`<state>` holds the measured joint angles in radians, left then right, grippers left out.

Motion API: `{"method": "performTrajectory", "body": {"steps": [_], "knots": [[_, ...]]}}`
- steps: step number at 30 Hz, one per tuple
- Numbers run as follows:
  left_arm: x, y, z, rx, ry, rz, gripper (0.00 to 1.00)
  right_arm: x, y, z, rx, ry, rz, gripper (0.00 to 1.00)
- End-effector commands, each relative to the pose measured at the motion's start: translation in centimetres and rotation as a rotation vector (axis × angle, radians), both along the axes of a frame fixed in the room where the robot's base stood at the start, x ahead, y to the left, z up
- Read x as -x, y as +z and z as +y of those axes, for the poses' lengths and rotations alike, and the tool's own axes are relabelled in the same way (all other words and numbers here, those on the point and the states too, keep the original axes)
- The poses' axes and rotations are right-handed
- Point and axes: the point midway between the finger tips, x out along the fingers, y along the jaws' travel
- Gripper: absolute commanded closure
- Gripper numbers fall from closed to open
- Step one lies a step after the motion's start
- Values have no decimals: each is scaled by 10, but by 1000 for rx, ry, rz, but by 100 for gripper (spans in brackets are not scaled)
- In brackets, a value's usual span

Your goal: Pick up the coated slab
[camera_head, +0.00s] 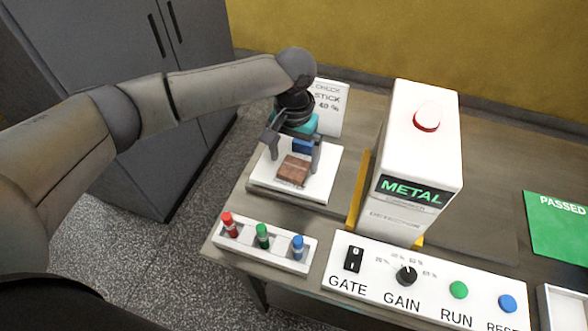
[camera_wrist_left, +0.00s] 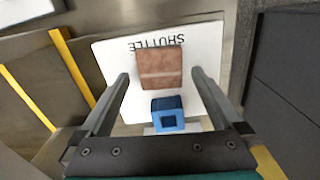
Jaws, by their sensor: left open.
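The coated slab (camera_head: 294,169) is a brown, chocolate-coloured block lying on a white plate (camera_head: 328,176). In the left wrist view the slab (camera_wrist_left: 160,68) lies on the plate marked SHUTTLE (camera_wrist_left: 205,45), between and a little beyond the fingertips. A blue block (camera_head: 303,145) with a square recess is beside the slab; it also shows in the left wrist view (camera_wrist_left: 168,113), nearer my palm. My left gripper (camera_head: 292,148) is open above the plate, its fingers either side of the blue block, holding nothing. My right gripper is not in view.
A white METAL detector box (camera_head: 420,140) stands right of the plate, beyond a yellow strip (camera_head: 358,190). A rack with red, green and blue sticks (camera_head: 263,245) and a control panel (camera_head: 425,292) are in front. A green PASSED area (camera_head: 560,225) is far right.

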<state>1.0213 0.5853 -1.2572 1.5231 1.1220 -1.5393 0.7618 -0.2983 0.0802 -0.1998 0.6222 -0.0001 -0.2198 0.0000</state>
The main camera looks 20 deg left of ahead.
Motion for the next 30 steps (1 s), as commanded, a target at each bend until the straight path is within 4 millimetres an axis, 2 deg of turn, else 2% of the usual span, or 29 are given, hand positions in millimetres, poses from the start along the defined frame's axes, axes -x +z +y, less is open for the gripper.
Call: {"method": "performTrajectory", "body": {"steps": [1,4,13,30], "knots": [[0,-9,0,-1,1,1,0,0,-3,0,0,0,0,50],[0,-19,0,-1,0,0,0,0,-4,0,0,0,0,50],[0,-22,0,-1,-1,-1,1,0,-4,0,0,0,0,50],[0,-22,0,-1,0,-1,65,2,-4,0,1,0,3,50]]}}
